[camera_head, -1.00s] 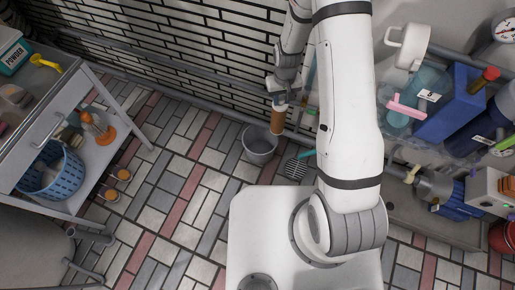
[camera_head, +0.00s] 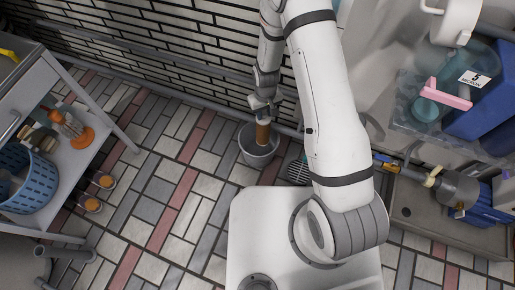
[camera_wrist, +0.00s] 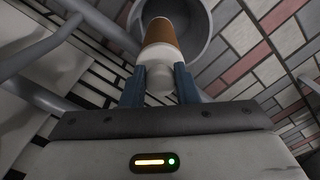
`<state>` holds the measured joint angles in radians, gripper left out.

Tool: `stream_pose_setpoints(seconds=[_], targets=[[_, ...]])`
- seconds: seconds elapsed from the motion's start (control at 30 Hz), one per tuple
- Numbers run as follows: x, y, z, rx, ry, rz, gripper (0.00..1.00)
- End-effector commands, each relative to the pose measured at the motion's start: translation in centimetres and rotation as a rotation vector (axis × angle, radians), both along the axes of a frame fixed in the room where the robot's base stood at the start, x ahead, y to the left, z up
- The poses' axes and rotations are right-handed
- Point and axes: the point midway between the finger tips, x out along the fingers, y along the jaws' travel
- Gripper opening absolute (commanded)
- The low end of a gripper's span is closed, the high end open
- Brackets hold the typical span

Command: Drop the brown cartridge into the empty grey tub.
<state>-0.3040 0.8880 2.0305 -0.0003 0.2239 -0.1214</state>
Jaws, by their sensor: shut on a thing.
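The brown cartridge (camera_head: 263,134) has a pale end and hangs upright from my gripper (camera_head: 264,108). In the wrist view, my gripper (camera_wrist: 160,85) is shut on the cartridge's pale end, with the brown body (camera_wrist: 161,37) pointing away from me. The grey tub (camera_head: 258,158) stands on the tiled floor near the wall. The cartridge's lower part overlaps the tub's opening in both views; whether it is below the rim is hard to tell. The tub's rim (camera_wrist: 205,40) shows around the cartridge in the wrist view. The part of the tub behind the cartridge is hidden.
A pipe (camera_head: 175,92) runs along the brick wall behind the tub. A green slotted item (camera_head: 300,168) lies right of the tub. A shelf with a blue basket (camera_head: 27,180) stands at the left. Floor left of the tub is clear.

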Motion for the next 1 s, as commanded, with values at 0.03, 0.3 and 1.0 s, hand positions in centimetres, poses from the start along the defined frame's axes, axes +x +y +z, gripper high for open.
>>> stream_pose_setpoints(seconds=[0.03, 0.3, 1.0], targets=[[0.0, 0.1, -0.8, 0.000, -0.001, 0.002, 0.00], [-0.1, 0.3, -4.1, 0.000, 0.000, 0.006, 0.00], [-0.1, 0.3, -5.1, 0.000, -0.001, 0.008, 0.48]])
